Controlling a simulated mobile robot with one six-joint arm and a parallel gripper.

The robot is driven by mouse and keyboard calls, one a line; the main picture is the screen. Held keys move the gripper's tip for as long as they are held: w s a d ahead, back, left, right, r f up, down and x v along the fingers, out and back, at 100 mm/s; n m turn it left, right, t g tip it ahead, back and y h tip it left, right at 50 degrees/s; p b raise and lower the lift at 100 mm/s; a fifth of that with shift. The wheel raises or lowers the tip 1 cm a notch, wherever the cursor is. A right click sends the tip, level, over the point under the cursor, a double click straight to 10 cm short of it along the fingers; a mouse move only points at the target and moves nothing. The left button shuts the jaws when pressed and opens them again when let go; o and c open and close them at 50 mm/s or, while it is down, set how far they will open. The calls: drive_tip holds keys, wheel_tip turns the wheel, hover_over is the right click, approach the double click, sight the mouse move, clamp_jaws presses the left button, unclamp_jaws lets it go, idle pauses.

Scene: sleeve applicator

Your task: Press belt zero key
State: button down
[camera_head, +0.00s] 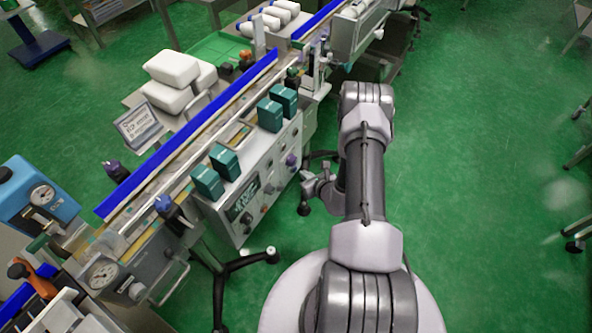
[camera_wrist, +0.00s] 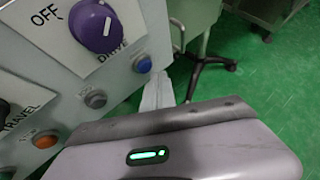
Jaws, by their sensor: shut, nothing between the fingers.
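The control panel (camera_head: 262,184) is on the front of the conveyor machine, with a dark display (camera_head: 243,203) and several knobs and buttons. In the wrist view, a purple DRIVE knob (camera_wrist: 96,26) sits beside the word OFF. A blue button (camera_wrist: 143,64), a grey button (camera_wrist: 95,98) and an orange button (camera_wrist: 46,140) lie below it. I cannot read which control is the belt zero key. My gripper (camera_head: 312,186) is right of the panel; its shut, empty fingers (camera_wrist: 159,88) show near the blue button, with the gap to the panel unclear.
Teal boxes (camera_head: 222,161) stand along the top of the panel. The conveyor's blue rail (camera_head: 190,133) runs behind them. A black caster leg (camera_head: 245,262) stands below the panel. Open green floor (camera_head: 490,190) lies to the right.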

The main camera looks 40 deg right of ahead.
drive_tip(key=shift+s+d, duration=0.3)
drive_tip(key=shift+s, duration=0.45)
drive_tip(key=shift+s+d, duration=0.35)
drive_tip(key=shift+s, duration=0.45)
drive_tip(key=shift+s+d, duration=0.3)
drive_tip(key=shift+s, duration=0.45)
